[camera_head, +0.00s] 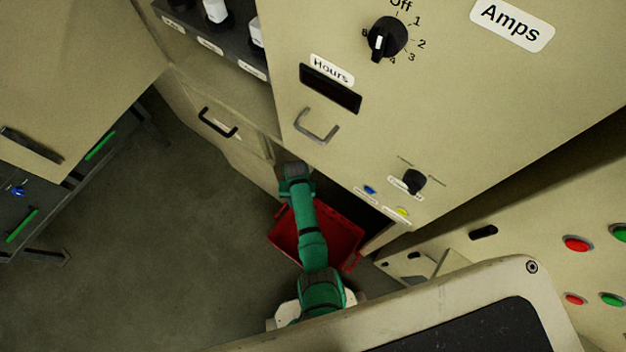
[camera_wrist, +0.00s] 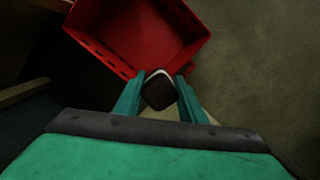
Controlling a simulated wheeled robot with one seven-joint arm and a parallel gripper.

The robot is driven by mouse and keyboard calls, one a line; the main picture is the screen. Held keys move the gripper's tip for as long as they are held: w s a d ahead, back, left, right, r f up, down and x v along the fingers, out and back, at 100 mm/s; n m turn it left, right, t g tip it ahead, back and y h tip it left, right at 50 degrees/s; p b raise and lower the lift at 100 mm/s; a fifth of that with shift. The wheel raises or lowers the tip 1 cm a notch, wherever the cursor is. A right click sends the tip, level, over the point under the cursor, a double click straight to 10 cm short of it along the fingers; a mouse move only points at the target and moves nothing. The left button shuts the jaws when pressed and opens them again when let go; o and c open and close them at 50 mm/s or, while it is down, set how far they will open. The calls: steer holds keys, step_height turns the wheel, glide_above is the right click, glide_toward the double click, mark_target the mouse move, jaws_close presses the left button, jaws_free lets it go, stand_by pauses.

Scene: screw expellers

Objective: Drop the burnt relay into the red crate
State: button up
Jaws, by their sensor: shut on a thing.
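My gripper (camera_wrist: 159,92) is shut on a small dark block with a pale edge, the relay (camera_wrist: 159,90), in the wrist view. The relay is between the two green fingertips, near the rim of the red crate. The red crate (camera_wrist: 90,50) is open, and the part of its inside that shows looks empty. In the head view the red crate (camera_head: 343,238) stands low by the cabinet, partly behind my green arm. My gripper is hard to make out there, and the relay cannot be told apart. Whether the relay is over the crate's opening is unclear.
A beige cabinet (camera_head: 450,110) with a dial, handles and knobs rises behind the crate. A dark opening (camera_head: 350,195) is in its lower part. Open floor (camera_head: 150,250) lies left of the crate. A panel with red and green buttons (camera_head: 577,243) is at the right.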

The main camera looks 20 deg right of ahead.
steer(key=s+d+f+m, duration=0.2)
steer(key=s+f+m, duration=0.1)
steer(key=s+f, duration=0.3)
steer(key=s+d+f+m, duration=0.3)
steer(key=s+f, duration=0.3)
steer(key=f, duration=0.4)
steer(key=shift+d+f+m, duration=0.35)
steer(key=shift+f+m, duration=0.05)
steer(key=shift+m, duration=0.1)
steer(key=o, duration=1.2)
steer(key=shift+r+y, duration=0.1)
steer(key=shift+y, duration=0.2)
steer(key=shift+w+d+r, duration=0.1)
steer(key=shift+d+r, duration=0.05)
steer(key=shift+r, duration=1.6)
steer(key=shift+w+d+r, duration=0.15)
steer(key=shift+d+r, duration=0.05)
steer(key=shift+r, duration=1.5)
steer(key=shift+w+d+r, duration=0.1)
steer(key=shift+d+r, duration=0.05)
steer(key=shift+r, duration=1.6)
